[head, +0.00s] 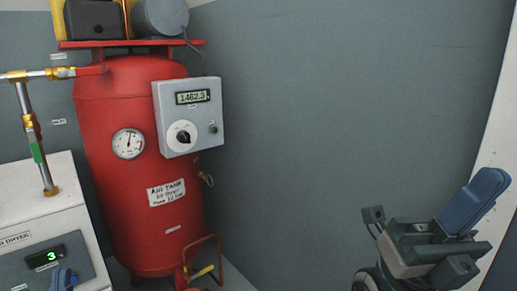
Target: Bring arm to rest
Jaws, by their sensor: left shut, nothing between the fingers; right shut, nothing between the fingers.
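My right gripper (489,182) is at the lower right of the head view. Its blue fingers are together and empty, pointing up and to the right, and its dark grey body is below them. It is in front of the grey wall, apart from the equipment.
A red air tank (125,215) with a round gauge (128,143) stands at the left. A grey control box (188,117) with a display and knob is by it. The white air dryer (38,200) is at the lower left. The middle, before the grey wall (340,110), is clear.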

